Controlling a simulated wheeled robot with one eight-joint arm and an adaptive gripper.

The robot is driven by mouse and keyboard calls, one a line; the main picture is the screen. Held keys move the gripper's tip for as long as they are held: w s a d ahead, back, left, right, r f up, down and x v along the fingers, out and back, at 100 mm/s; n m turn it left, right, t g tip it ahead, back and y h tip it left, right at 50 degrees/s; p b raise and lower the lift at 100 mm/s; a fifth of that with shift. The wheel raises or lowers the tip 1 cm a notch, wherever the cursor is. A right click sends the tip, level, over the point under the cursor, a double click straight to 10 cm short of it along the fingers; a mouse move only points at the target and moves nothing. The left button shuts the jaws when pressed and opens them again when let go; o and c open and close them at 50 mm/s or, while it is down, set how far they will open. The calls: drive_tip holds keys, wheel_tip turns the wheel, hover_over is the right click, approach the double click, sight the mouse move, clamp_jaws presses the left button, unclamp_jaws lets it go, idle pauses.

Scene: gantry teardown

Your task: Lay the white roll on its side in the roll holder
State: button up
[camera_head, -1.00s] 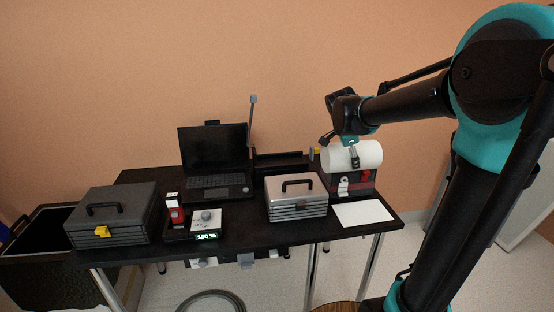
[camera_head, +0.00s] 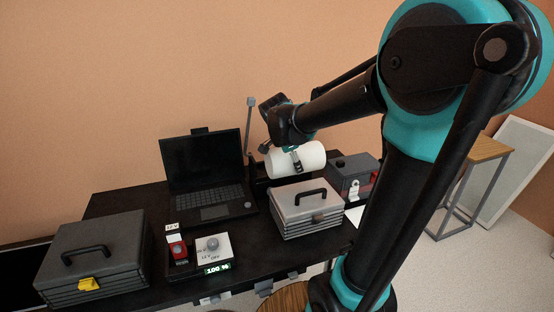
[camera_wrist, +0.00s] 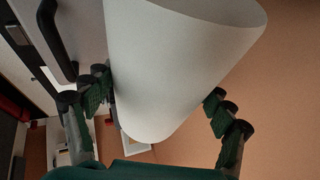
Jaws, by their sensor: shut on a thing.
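The white roll (camera_head: 308,158) is held on its side in the air, behind the silver case. My gripper (camera_head: 297,160) is shut on it from above, with one dark finger across its near side. In the wrist view the roll (camera_wrist: 180,60) fills the middle between the green finger pads of my gripper (camera_wrist: 160,108). A low black trough (camera_head: 261,186), which looks like the roll holder, sits at the back of the table below the roll. The roll and my arm hide most of it, and I cannot tell the exact gap.
The silver case (camera_head: 304,212) stands just in front of the trough. A dark box (camera_head: 350,181) is to its right, an open laptop (camera_head: 205,170) and a thin post (camera_head: 249,125) to its left. A grey case (camera_head: 95,262) and a switch unit (camera_head: 213,248) stand nearer the front.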

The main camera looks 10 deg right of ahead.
drive_tip(key=w+a, duration=0.2)
drive_tip(key=w, duration=1.1)
drive_tip(key=shift+w+a+f, duration=0.1)
drive_tip(key=shift+a+f, duration=0.05)
drive_tip(key=shift+f, duration=1.65)
drive_tip(key=shift+a+f, duration=0.1)
drive_tip(key=shift+f, duration=1.65)
drive_tip(key=o, duration=1.4)
drive_tip(key=shift+f, duration=0.1)
drive_tip(key=v, duration=1.2)
